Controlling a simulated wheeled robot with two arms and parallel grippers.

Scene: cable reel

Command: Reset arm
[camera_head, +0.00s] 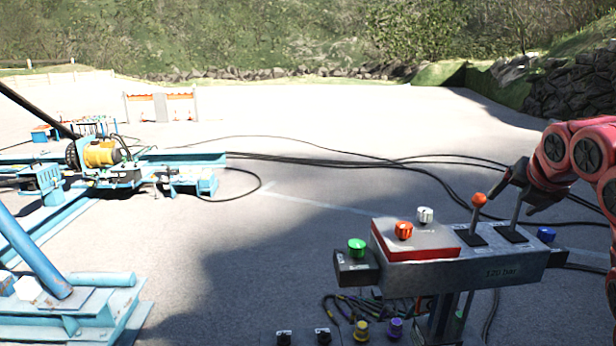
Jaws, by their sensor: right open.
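My right arm comes in from the right edge, and my right gripper (514,194) is at the right end of the control box (470,271). Its dark fingers are apart, one on each side of the right-hand lever (516,212). I cannot tell whether they touch it. A second lever with an orange ball knob (479,199) stands just left of the gripper. The box also carries a red panel with an orange knob (404,230) and a white knob (425,214), a green knob (357,246) at the left and a blue knob (546,234) at the right. My left gripper is not in view.
Blue steel machinery (60,310) with a yellow motor (101,153) stands at the left. Black cables (330,160) run over the ground behind the box. Small knobs and cables lie below the box. Orange-white barriers (180,95) stand far back. The paved middle is open.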

